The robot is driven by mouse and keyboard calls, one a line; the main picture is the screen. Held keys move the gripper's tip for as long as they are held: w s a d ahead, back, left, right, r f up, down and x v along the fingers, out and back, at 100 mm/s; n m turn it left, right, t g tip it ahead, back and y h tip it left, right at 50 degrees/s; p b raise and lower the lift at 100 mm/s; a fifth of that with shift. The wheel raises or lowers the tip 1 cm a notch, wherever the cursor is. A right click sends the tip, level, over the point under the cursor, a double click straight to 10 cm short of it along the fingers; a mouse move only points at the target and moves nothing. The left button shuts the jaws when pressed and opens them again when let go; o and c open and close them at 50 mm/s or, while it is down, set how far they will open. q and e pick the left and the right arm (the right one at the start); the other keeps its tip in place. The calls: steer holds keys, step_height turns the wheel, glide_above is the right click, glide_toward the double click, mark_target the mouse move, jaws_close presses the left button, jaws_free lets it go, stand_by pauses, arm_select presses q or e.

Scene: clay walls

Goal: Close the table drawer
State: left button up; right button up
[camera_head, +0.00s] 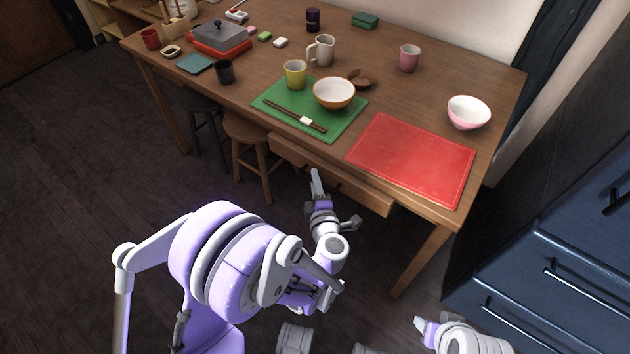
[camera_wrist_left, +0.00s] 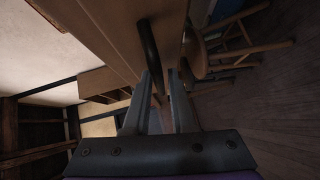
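The table drawer (camera_head: 365,192) is a wooden front under the near edge of the wooden table (camera_head: 490,95), below the green and red mats. It appears to stand out a little from the table edge. Its dark bar handle (camera_wrist_left: 150,50) shows in the left wrist view. My left gripper (camera_head: 316,176) is at the drawer front; in the wrist view its two fingers (camera_wrist_left: 164,82) are apart, with the handle's lower end between or just beyond their tips. I cannot tell whether they touch it. My right gripper (camera_head: 424,325) is low at the right, away from the drawer, its fingers unclear.
Two stools, one wooden (camera_head: 247,135) and one dark (camera_head: 200,105), stand left of the drawer. A green mat (camera_head: 275,93) with bowl and chopsticks and a red mat (camera_head: 412,160) lie above it. Blue cabinets (camera_head: 560,270) stand at the right. The floor at left is clear.

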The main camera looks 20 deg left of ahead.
arm_select(q)
steer(key=shift+c, duration=0.3)
jaws_close()
stand_by(1.1)
